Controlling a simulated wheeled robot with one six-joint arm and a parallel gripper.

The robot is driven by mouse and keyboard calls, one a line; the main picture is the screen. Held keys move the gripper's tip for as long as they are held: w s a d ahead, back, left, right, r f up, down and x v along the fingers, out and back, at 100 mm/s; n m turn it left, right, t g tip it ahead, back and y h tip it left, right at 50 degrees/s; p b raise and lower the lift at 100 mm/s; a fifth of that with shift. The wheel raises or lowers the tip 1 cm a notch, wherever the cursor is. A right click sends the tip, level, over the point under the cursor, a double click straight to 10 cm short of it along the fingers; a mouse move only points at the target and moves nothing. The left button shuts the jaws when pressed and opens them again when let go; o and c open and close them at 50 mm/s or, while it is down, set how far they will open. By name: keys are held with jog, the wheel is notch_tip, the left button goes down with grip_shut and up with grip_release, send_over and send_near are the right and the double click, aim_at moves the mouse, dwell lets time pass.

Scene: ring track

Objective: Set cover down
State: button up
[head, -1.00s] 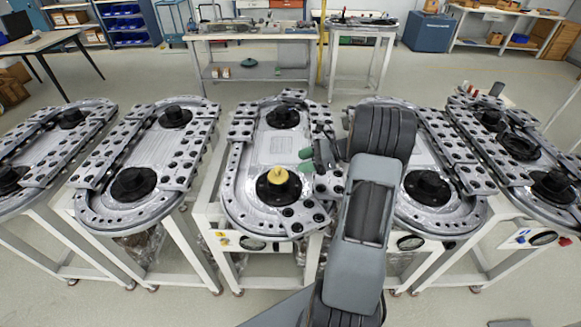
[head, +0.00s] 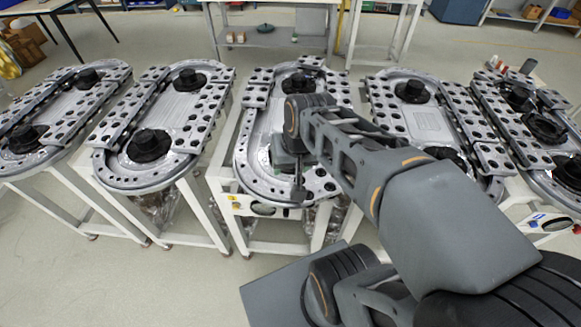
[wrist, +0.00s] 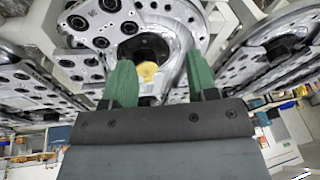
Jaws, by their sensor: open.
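My gripper (wrist: 160,62) is open, with its two green fingers apart in the wrist view. A yellow knob (wrist: 148,71) shows between the fingers, on a black round hub (wrist: 143,46) of the middle ring track. The knob looks beyond the fingertips, and I see no finger touching it. In the head view my arm reaches over the middle ring track (head: 249,170) and hides its front hub and the knob. The track's back hub (head: 298,83) is visible. I cannot tell which piece is the cover, and nothing held shows between the fingers.
Other ring tracks on white stands flank the middle one: one near left (head: 170,118), one far left (head: 60,115), one near right (head: 428,122) and one far right (head: 520,120). A workbench (head: 275,47) stands behind. Grey floor is clear at the front left.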

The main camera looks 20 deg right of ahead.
jog(key=n, duration=0.1)
jog(key=s+t, duration=0.1)
jog(key=n, duration=0.1)
jog(key=shift+s+a+r+n+h, duration=0.25)
jog(key=shift+a+n+h, duration=0.05)
jog(key=shift+a+h, duration=0.1)
dwell(1.0)
